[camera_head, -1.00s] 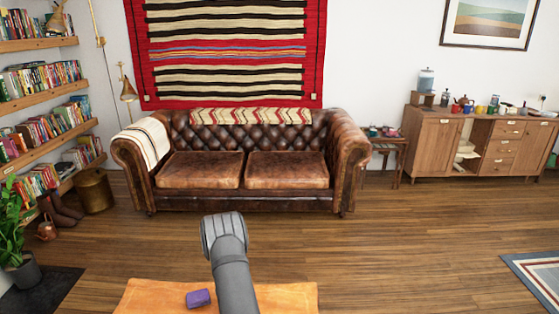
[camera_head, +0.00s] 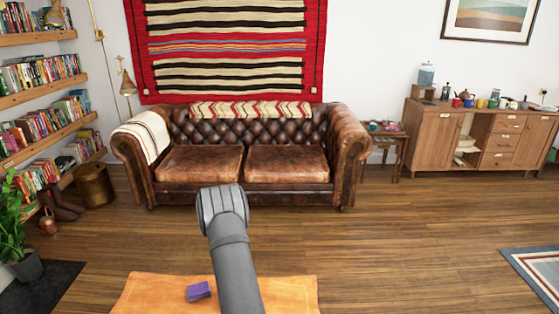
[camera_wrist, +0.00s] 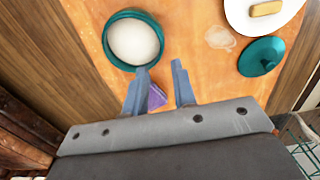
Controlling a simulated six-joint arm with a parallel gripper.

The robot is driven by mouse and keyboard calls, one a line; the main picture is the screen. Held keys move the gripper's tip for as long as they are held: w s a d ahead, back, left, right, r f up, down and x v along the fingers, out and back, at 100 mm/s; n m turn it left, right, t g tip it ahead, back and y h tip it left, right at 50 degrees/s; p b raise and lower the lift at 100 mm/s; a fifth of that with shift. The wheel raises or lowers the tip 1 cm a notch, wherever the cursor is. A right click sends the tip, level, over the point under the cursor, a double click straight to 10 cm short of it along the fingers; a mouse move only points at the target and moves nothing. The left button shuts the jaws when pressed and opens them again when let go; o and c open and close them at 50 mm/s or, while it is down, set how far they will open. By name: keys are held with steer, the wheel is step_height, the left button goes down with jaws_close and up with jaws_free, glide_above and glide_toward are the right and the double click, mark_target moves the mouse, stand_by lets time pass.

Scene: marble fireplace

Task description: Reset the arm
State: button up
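My gripper (camera_wrist: 160,68) shows in the wrist view with its two fingers apart. I see nothing held between them. A small purple block (camera_head: 198,291) lies on the orange-topped table (camera_head: 150,292) in the head view. Part of it also shows in the wrist view (camera_wrist: 155,98), behind and between the fingers, with the left finger covering some of it. In the head view my grey arm rises from the bottom edge over the table, and the gripper itself is out of sight there.
In the wrist view, a teal pot (camera_wrist: 107,55) with a white inside stands left of the fingertips. A teal lid (camera_wrist: 262,56) lies right. A white plate (camera_wrist: 238,14) holds a yellow block (camera_wrist: 266,8). Beyond the table, a brown sofa (camera_head: 200,163) stands across open floor.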

step_height(320, 180, down, 11)
steer(key=shift+r, duration=0.1)
step_height(320, 180, up, 4)
steer(key=shift+r, duration=0.1)
steer(key=s+d+r, duration=0.3)
steer(key=d+r, duration=0.4)
steer(key=d, duration=0.4)
steer(key=s+a, duration=1)
steer(key=a, duration=0.1)
steer(key=a+f, duration=0.6)
steer(key=a, duration=0.4)
steer(key=shift+a+f, duration=0.35)
steer(key=shift+f, duration=0.05)
